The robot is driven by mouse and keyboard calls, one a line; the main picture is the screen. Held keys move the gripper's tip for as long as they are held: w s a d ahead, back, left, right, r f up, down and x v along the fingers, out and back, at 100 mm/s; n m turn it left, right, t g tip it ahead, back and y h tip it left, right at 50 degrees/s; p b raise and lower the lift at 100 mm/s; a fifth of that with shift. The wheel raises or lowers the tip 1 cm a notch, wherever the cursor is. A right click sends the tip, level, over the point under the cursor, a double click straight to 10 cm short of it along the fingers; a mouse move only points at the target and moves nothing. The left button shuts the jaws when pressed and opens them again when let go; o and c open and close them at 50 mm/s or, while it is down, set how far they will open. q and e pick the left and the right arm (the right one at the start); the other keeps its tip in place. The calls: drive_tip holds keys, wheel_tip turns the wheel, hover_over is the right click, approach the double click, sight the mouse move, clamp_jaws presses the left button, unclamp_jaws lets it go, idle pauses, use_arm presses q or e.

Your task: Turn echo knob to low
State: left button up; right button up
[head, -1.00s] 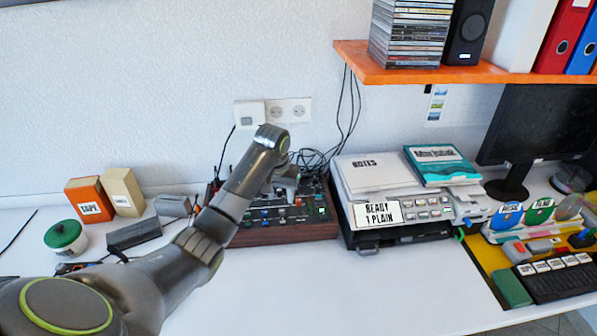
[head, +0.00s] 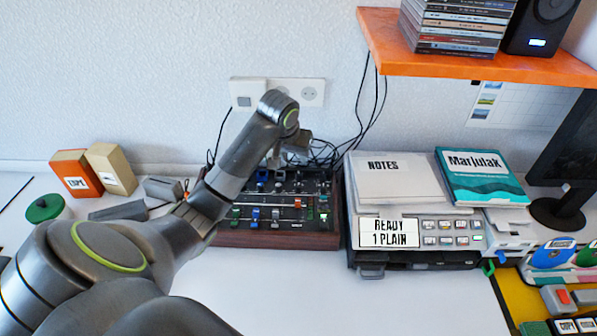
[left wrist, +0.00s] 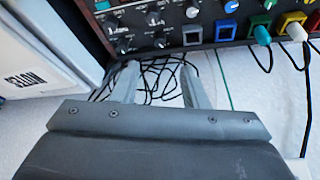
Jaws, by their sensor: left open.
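A dark mixer-like device (head: 265,240) with a wooden front edge, sliders and knobs sits on the desk behind my left arm. The left wrist view shows part of its panel (left wrist: 183,12) with several small black knobs. Their labels are too small to read, so I cannot tell which is the echo knob. My left gripper (head: 297,146) is above the device's back edge in the head view, partly behind the wrist. In the left wrist view the gripper (left wrist: 159,70) has its fingers apart and empty, over black cables beside the panel. My right gripper is not in view.
A stack of papers marked NOTES (head: 398,180) and a white box of buttons (head: 450,240) stand to the right. An orange shelf (head: 480,62) overhangs the back right. Orange (head: 75,173) and tan boxes (head: 112,168) stand left. The front desk is clear.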

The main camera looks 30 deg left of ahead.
sight(299, 174)
use_arm(q)
drive_tip(key=x, duration=0.9)
drive_tip(key=shift+w+f, duration=0.15)
drive_tip(key=shift+f, duration=0.2)
drive_tip(key=shift+w+f, duration=0.25)
drive_tip(key=shift+f, duration=0.35)
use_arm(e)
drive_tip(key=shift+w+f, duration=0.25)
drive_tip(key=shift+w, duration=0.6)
use_arm(q)
drive_tip(key=shift+a, duration=0.1)
clamp_jaws()
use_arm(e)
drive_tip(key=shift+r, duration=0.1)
